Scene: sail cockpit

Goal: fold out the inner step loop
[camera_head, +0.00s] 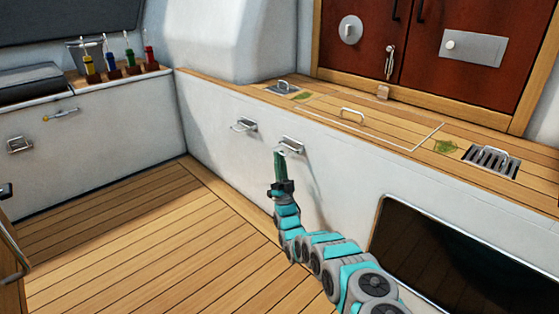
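Two small metal step loops are mounted side by side on the white wall below the wooden ledge. The left step loop (243,126) has its bar standing off its plate toward the lower left. The right step loop (292,145) is just above my gripper (280,153). I cannot tell for sure which of the two is the inner one. My gripper has narrow green fingers pointing up, with their tips at the lower left part of the right loop. Whether they touch or grip its bar is too small to tell.
The wooden ledge (400,133) above holds a hatch with a handle (352,115) and a metal grate (490,161). A dark panel (440,250) is set in the wall at lower right. The slatted floor (130,245) is clear.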

